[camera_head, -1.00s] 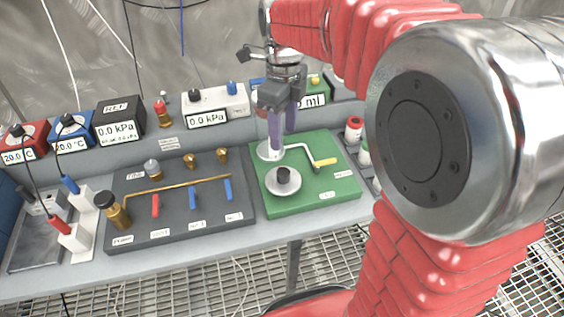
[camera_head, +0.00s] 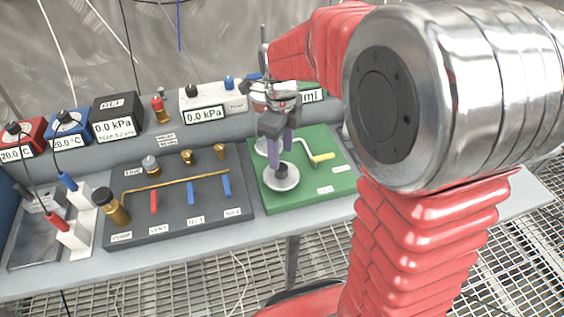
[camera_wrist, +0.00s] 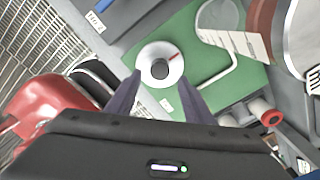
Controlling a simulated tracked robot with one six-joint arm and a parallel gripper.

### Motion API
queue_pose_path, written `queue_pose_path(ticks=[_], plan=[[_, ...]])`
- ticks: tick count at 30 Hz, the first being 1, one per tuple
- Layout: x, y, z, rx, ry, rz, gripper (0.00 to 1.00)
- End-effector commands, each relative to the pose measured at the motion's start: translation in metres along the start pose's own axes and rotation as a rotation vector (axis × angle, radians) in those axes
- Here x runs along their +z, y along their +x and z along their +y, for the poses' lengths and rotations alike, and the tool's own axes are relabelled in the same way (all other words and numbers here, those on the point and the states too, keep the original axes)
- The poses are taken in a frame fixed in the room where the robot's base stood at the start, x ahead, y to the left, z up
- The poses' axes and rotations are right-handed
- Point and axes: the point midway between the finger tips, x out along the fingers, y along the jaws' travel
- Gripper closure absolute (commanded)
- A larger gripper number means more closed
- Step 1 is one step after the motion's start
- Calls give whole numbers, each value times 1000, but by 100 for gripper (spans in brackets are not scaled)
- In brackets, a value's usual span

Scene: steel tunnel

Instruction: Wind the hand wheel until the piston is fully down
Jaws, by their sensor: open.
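The hand wheel (camera_head: 283,184) is a pale disc with a dark central knob on the green board (camera_head: 322,193). In the wrist view the hand wheel (camera_wrist: 149,52) also shows a red mark on its right side. My gripper (camera_head: 281,161) is open and points down just above the wheel. In the wrist view its purple fingers (camera_wrist: 159,82) stand on either side of the knob's line, apart from each other and empty. I cannot tell whether they touch the wheel. A clear cylinder with a pale scale (camera_wrist: 235,42) stands beside the wheel; the piston's height cannot be read.
The dark valve panel (camera_head: 170,215) with red and blue levers is on the left. A volume display (camera_head: 312,96) and white pressure gauge (camera_head: 204,114) stand behind. The bench's front edge is clear.

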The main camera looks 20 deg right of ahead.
Motion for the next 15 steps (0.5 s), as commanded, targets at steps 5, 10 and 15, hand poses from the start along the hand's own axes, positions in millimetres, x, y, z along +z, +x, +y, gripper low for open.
queue_pose_path(ticks=[5,10,15], plan=[[0,28,1,2,0,2,53],[0,45,0,1,-1,1,53],[0,50,0,0,-1,0,53]])
